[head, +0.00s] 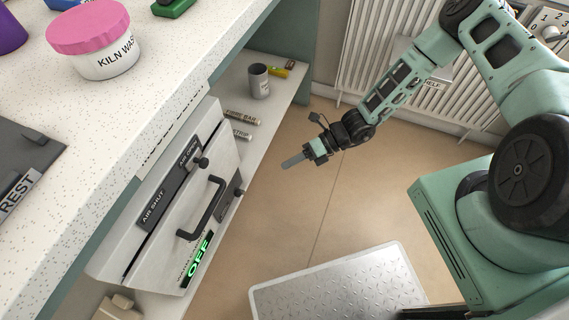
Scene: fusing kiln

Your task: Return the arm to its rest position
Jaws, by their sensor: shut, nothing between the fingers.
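My gripper (294,160) is at the end of my green arm, in the middle of the head view. It hangs in free air over the tan floor. Its fingers are shut with nothing between them and point to the left, toward the kiln front. The gripper is apart from the kiln and the shelf. My arm reaches down from the upper right, with its elbow near the top edge of the view.
The kiln (150,250) has a black handle (208,212), an air slider and a lit green OFF sign (199,257). A speckled counter (120,130) bears a pink-lidded kiln wash tub (105,62). A grey cup (259,82) stands on the lower shelf. A radiator (375,45) is behind.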

